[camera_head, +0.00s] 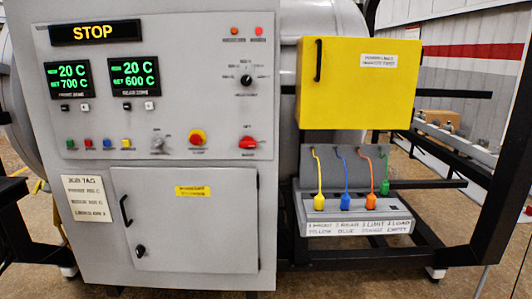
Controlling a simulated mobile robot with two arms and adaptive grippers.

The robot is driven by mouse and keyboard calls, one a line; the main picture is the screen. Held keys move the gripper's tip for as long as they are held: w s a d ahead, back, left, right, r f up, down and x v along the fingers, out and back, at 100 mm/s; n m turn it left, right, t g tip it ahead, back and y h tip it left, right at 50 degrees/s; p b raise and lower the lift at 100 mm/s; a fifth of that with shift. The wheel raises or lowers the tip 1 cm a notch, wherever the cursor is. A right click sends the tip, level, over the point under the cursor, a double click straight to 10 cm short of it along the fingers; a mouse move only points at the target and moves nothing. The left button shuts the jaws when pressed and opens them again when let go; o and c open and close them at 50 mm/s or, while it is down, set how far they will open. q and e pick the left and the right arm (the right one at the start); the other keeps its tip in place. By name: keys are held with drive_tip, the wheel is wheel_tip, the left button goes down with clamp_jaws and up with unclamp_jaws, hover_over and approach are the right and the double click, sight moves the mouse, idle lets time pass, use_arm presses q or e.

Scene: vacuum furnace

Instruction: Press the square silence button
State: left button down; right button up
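The grey control panel (190,75) faces me. A row of small square coloured buttons (107,142) sits low on its left half, under the two green-lit temperature displays. Their labels are too small to read, so I cannot tell which one is the silence button. Small black and white square keys (149,105) sit just below the displays. Neither of my grippers shows in the head view.
A yellow box (357,90) juts out at right above coloured plugs (345,200). Black frame bars stand at right.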

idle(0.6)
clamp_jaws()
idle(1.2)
